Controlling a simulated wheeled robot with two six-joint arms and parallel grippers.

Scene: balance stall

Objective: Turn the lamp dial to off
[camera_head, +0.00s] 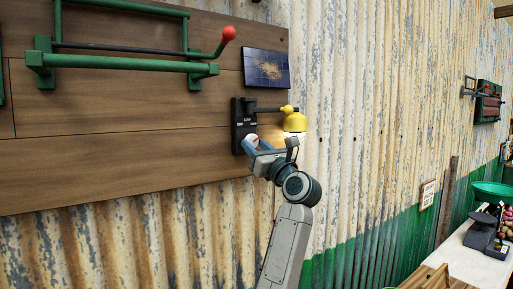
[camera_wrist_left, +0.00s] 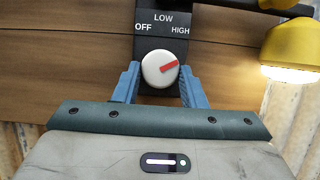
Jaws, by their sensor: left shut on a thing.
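The lamp dial is a round white knob (camera_wrist_left: 158,70) with a red pointer, on a black plate (camera_head: 237,118) marked OFF, LOW and HIGH. In the left wrist view the pointer aims right and slightly up, on the HIGH side. The yellow lamp (camera_head: 294,122) beside the plate is lit; it also shows at the upper right of the left wrist view (camera_wrist_left: 292,45). My left gripper (camera_head: 252,142) is shut on the dial, with one blue finger on each side of it in the left wrist view (camera_wrist_left: 159,82). My right gripper is not in view.
The plate is fixed to a wooden board (camera_head: 100,165) on a corrugated metal wall (camera_head: 345,100). A small dark panel (camera_head: 266,68) is above the lamp. A green rack with a red-knobbed lever (camera_head: 228,34) is at upper left. A counter with a scale (camera_head: 484,230) is at far right.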

